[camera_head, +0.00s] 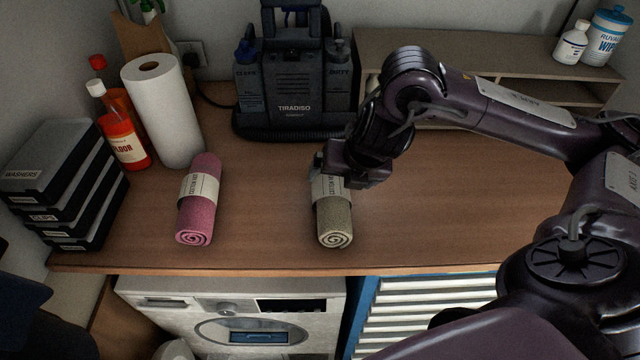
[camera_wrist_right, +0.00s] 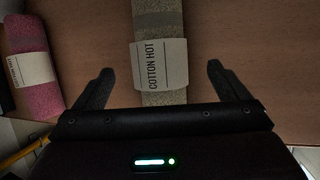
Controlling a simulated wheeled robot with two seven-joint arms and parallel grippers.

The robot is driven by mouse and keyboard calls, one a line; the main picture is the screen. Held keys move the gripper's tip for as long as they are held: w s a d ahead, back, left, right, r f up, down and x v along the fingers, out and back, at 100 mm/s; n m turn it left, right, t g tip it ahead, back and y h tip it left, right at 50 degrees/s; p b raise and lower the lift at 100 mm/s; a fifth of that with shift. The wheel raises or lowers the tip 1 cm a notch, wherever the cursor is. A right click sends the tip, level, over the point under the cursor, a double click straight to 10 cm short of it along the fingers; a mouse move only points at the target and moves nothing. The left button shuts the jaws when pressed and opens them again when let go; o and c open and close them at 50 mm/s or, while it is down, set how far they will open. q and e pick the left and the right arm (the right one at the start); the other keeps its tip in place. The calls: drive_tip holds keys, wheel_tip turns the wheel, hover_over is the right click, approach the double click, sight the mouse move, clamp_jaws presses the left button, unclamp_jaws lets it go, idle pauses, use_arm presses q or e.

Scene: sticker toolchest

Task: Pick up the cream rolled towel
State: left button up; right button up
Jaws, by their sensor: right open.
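The cream rolled towel (camera_head: 334,222) lies on the wooden counter, its spiral end toward the front edge and a paper band around its middle. In the right wrist view the towel (camera_wrist_right: 162,90) sits between the two spread fingers, its band reading "COTTON HOT". My right gripper (camera_head: 338,172) is over the banded part of the towel, and its fingers are open. In the right wrist view the open gripper (camera_wrist_right: 160,85) shows a gap on each side of the towel. Part of the towel's far end is hidden by the gripper. My left gripper is not in view.
A pink rolled towel (camera_head: 201,205) lies to the left. Behind are a paper roll (camera_head: 165,110), a red bottle (camera_head: 122,135) and a dark TIRADISO machine (camera_head: 292,90). Stacked dark cases (camera_head: 60,185) stand at far left. A shelf (camera_head: 500,65) is behind my arm. The counter (camera_head: 265,215) between the towels is clear.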

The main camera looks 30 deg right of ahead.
sight(337, 190)
drive_tip(key=f, duration=0.1)
drive_tip(key=f+b, duration=0.1)
drive_tip(key=f, duration=0.2)
drive_tip(key=shift+w+a, duration=0.25)
drive_tip(key=shift+w, duration=0.05)
drive_tip(key=shift+w+f+b, duration=0.65)
drive_tip(key=shift+w+f, duration=0.15)
drive_tip(key=shift+f, duration=0.15)
drive_tip(key=shift+w+f, duration=0.1)
drive_tip(key=c, duration=0.9)
drive_tip(key=shift+c, duration=1.2)
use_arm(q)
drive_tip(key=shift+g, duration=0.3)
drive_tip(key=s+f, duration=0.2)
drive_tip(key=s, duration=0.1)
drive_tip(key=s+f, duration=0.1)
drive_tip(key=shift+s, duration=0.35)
